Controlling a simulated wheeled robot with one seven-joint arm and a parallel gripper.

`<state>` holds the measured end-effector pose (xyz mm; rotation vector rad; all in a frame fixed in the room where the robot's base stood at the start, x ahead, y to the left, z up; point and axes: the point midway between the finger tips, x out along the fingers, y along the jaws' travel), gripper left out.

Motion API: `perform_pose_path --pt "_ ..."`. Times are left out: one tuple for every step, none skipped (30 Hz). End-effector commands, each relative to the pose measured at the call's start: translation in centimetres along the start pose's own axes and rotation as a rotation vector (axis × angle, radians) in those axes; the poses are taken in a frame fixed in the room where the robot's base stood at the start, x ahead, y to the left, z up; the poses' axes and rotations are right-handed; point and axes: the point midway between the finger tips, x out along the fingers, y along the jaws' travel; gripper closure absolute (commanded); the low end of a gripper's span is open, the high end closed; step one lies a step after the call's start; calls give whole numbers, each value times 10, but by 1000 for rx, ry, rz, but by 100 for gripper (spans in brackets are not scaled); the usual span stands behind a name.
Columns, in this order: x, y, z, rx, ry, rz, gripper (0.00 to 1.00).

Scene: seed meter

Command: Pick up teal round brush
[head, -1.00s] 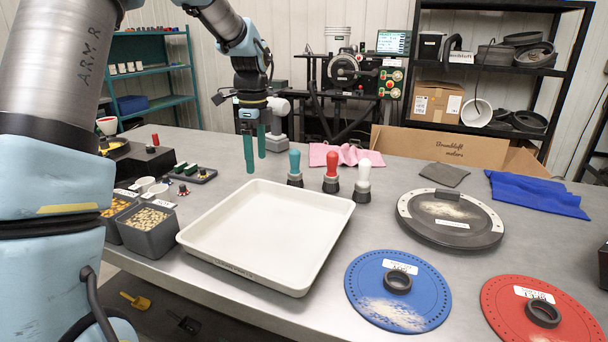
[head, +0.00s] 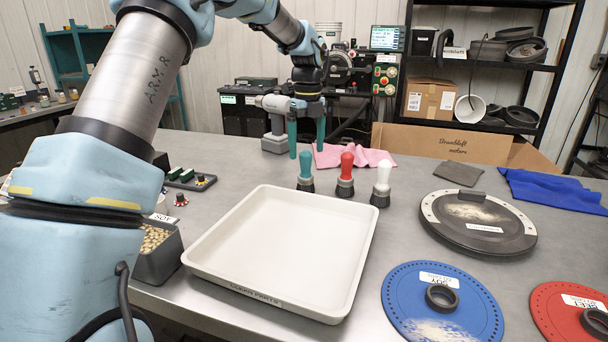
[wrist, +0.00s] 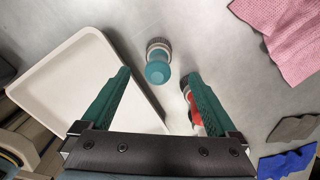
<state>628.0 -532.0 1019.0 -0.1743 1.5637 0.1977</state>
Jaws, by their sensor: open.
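The teal round brush (head: 306,170) stands upright on the table, teal handle up and dark bristles down, behind the white tray's back edge. In the wrist view the teal brush (wrist: 157,66) lies ahead of and between the two fingers, seen from above. My gripper (head: 307,155) has green fingers, is open and empty, and in the head view hangs over the brush's spot, its fingers on either side of the handle top. My gripper also shows in the wrist view (wrist: 157,82).
A red brush (head: 346,174) and a white brush (head: 381,184) stand in a row to the right; the red one is partly hidden by a finger in the wrist view. The white tray (head: 200,258) lies in front. A pink cloth (head: 350,157) lies behind.

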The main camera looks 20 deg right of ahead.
Motion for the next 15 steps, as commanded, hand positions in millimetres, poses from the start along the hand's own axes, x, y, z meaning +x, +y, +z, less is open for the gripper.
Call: perform_pose_path --pt "8 1 -1 0 3 4 6" --pt "14 1 -1 0 3 4 6" --pt "20 1 -1 0 3 4 6" --pt "25 1 -1 0 3 4 6" --pt "29 1 -1 0 3 4 6" --pt "33 1 0 -1 2 3 6" --pt "36 1 0 -1 1 2 6" --pt "39 1 0 -1 1 3 6" --pt "41 1 0 -2 1 2 6" --pt "43 1 0 -2 1 2 6" --pt "44 1 0 -2 1 2 6" --pt "47 1 0 -2 2 3 6" --pt "50 2 -1 -2 2 4 6" --pt "53 2 -1 -2 3 4 6" --pt "58 2 -1 -1 3 4 6"
